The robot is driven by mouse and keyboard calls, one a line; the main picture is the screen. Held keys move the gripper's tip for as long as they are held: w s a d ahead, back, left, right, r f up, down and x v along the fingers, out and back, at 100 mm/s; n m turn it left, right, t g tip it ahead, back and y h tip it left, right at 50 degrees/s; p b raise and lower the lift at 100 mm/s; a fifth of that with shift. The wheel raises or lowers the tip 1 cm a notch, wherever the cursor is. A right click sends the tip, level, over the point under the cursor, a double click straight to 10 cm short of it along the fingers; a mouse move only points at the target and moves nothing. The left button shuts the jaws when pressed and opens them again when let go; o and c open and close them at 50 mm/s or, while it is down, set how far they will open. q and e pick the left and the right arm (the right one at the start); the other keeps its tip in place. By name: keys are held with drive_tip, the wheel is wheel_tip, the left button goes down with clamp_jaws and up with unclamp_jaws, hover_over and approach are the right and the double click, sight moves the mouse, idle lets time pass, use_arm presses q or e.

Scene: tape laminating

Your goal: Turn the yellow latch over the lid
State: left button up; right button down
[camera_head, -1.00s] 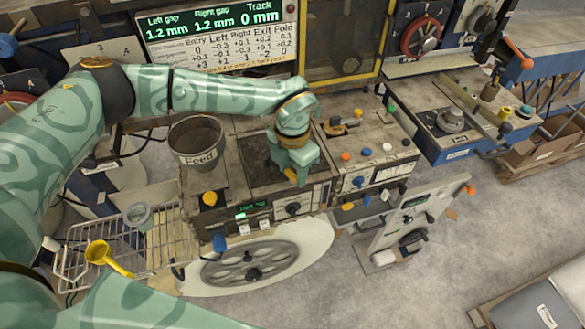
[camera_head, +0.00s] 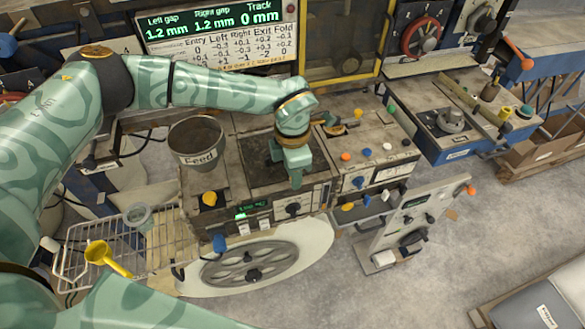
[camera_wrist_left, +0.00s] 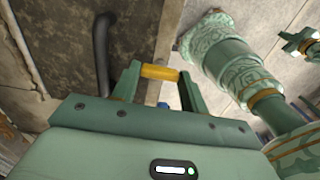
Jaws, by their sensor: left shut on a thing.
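My left gripper (camera_head: 295,178) points down at the front right edge of the dark, mottled lid (camera_head: 262,172) on the machine's bench. In the left wrist view my left gripper (camera_wrist_left: 158,88) is shut on the yellow latch (camera_wrist_left: 160,72), which lies crosswise between its fingers. The lid (camera_wrist_left: 52,42) shows beside the latch there, with a dark bar handle (camera_wrist_left: 101,50) on it. In the head view the gripper hides the latch. I cannot tell whether the latch reaches over the lid. My right gripper is not seen.
A metal Feed pot (camera_head: 196,140) stands left of the lid. A knob panel (camera_head: 365,155) is close on the right. A wire basket (camera_head: 125,240) with a yellow scoop (camera_head: 105,257) hangs at the front left. A large wheel (camera_head: 250,263) sits below the bench.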

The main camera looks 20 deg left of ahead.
use_arm(q)
drive_tip(key=shift+w, duration=0.1)
drive_tip(key=o, duration=1)
drive_tip(key=shift+r, duration=0.1)
wheel_tip(320, 180, up, 16)
drive_tip(key=shift+r+b, duration=0.1)
drive_tip(key=shift+b, duration=0.55)
